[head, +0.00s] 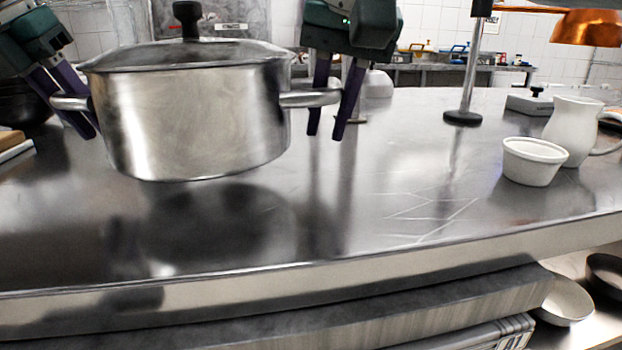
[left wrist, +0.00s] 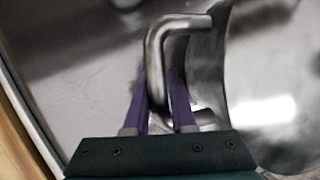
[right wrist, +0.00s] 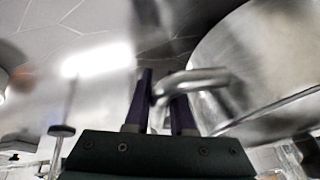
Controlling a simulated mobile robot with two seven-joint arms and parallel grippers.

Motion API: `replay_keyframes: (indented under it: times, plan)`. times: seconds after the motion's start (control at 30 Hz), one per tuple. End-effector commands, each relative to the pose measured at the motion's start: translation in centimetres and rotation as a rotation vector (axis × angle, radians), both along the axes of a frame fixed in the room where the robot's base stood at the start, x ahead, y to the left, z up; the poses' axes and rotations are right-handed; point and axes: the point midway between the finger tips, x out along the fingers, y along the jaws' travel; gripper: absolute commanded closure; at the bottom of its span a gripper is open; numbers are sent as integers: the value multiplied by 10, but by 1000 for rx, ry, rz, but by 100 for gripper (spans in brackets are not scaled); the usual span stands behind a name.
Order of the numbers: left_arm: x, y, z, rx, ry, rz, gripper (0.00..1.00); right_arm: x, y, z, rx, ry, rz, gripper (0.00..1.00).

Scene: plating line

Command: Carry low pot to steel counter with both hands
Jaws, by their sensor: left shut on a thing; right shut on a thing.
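The low pot (head: 195,115) is a steel pot with a lid and black knob, in the left half of the head view. It hangs level above the steel counter (head: 330,215), with its dark reflection or shadow below it. My left gripper (head: 88,118) is shut on the pot's left handle; the handle shows between its purple fingers in the left wrist view (left wrist: 160,105). My right gripper (head: 328,120) is shut on the right handle, also seen between the fingers in the right wrist view (right wrist: 160,95). The pot's inside is hidden by the lid.
A white ramekin (head: 532,161) and a white jug (head: 574,130) stand at the counter's right. A metal post (head: 468,70) on a dark round base stands behind them. Bowls (head: 565,300) sit on a lower shelf. The counter's middle is clear.

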Motion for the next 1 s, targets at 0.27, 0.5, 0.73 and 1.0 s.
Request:
replay_keyframes:
  times: [0.27, 0.5, 0.73, 1.0]
  plan:
    - [1, 1, -6, 2, -5, 1, 100, 2, -1, -6, -1, -8, -3, 100]
    - [1, 1, -21, 2, -5, 1, 100, 2, -1, -20, -1, -8, -3, 100]
    - [1, 1, -36, 2, -5, 1, 100, 2, -1, -36, -1, -8, -3, 100]
    - [0, 2, -47, 4, 0, 1, 68, 1, -2, -47, -3, -2, -3, 70]
